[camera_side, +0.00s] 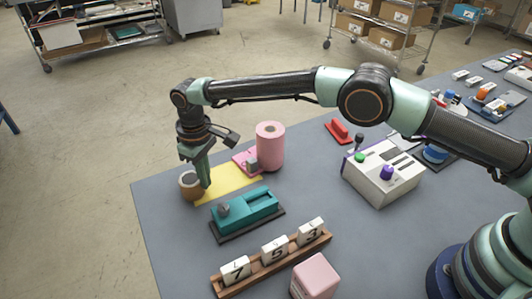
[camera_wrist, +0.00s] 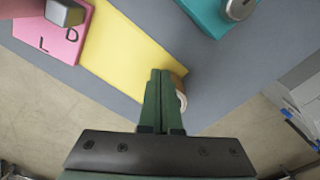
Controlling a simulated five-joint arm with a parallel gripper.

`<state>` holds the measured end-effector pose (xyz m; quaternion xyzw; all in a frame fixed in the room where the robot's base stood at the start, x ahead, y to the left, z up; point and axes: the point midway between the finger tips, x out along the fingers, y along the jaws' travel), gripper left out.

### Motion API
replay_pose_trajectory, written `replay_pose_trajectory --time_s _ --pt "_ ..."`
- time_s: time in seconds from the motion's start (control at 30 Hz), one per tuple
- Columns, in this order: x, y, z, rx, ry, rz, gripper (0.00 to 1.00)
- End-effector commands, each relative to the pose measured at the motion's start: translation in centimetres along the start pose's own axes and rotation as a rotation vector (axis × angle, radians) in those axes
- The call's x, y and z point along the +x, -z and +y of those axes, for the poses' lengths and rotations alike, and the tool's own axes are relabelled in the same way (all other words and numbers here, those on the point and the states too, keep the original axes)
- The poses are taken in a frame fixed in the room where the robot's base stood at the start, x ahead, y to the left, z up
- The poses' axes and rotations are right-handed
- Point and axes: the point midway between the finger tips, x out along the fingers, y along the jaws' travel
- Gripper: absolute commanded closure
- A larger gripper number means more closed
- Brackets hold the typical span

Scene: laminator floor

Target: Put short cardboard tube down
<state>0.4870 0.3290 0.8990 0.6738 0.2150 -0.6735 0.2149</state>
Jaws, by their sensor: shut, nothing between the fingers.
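The short cardboard tube (camera_side: 188,187) stands on the grey table near its left corner, at the left end of a yellow sheet (camera_side: 236,182). In the wrist view the tube (camera_wrist: 181,92) shows partly behind my fingers. My gripper (camera_side: 204,184) points down right beside the tube, in front of its right side in the side view. The fingers are shut together with nothing between them; in the wrist view the fingertips (camera_wrist: 160,73) meet over the yellow sheet's edge. I cannot tell whether they touch the tube.
A pink cylinder (camera_side: 270,147) and a pink plate (camera_side: 246,160) stand behind the yellow sheet. A teal device (camera_side: 246,212) is close on the right. A wooden rack with number blocks (camera_side: 272,258), a pink box (camera_side: 315,277) and a control box (camera_side: 383,172) stand further right.

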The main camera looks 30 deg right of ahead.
Motion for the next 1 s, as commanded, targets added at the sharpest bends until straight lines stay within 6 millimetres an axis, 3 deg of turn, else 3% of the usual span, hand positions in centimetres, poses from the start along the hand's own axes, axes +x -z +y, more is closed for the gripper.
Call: replay_pose_trajectory --time_s 0.47,1.0 --pt "-0.3 0.1 0.0 0.0 0.0 0.001 1.0" --pt "-8.6 0.1 0.0 0.0 0.0 0.001 1.0"
